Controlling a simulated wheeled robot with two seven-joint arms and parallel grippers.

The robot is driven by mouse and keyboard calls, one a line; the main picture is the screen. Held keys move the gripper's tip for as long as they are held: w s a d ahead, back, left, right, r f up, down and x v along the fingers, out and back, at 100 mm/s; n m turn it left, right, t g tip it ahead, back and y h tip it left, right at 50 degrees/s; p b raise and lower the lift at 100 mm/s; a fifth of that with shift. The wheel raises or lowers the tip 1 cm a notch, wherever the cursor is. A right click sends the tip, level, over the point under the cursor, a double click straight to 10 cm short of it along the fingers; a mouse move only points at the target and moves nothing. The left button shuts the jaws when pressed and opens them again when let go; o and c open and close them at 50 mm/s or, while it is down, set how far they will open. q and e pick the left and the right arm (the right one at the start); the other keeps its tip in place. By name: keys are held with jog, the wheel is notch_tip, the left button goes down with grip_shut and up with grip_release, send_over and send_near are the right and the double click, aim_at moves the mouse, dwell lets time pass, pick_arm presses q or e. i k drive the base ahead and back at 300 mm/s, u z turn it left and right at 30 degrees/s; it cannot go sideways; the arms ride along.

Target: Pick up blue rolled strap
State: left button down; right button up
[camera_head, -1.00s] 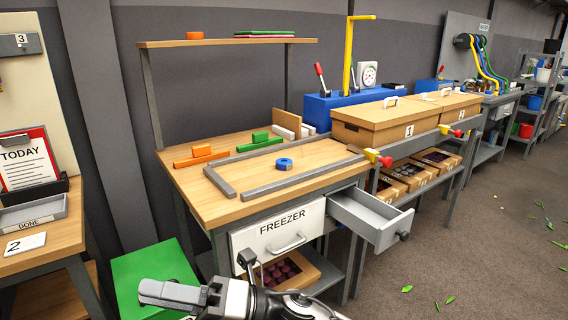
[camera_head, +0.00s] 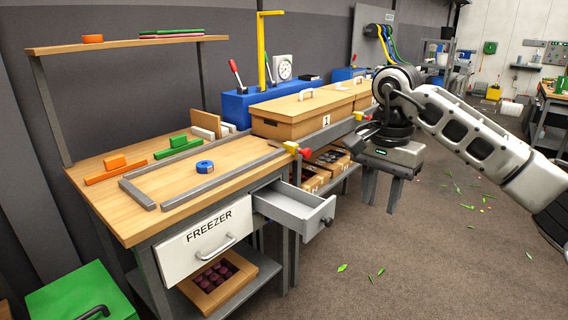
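The blue rolled strap (camera_head: 204,167) is a small ring-shaped roll with a hole in its middle. It lies on the wooden workbench top (camera_head: 236,152), inside an area edged by grey bars. My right gripper (camera_head: 362,124) is raised at the right of the picture, in front of the wooden boxes and well to the right of the strap. It is not touching the strap. Its dark fingers are small and partly hidden by the wrist, so their opening is unclear. My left gripper is not in view.
Grey bars (camera_head: 222,180) edge the work area. Orange blocks (camera_head: 117,167) and green blocks (camera_head: 178,147) lie behind it. An open grey drawer (camera_head: 295,207) juts out from the bench front. Wooden lidded boxes (camera_head: 291,114) stand to the right. The bench around the strap is clear.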

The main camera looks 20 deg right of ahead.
aim_at(205, 166)
jog(key=z, duration=0.55)
jog(key=i, duration=1.75)
jog(key=u, duration=2.15)
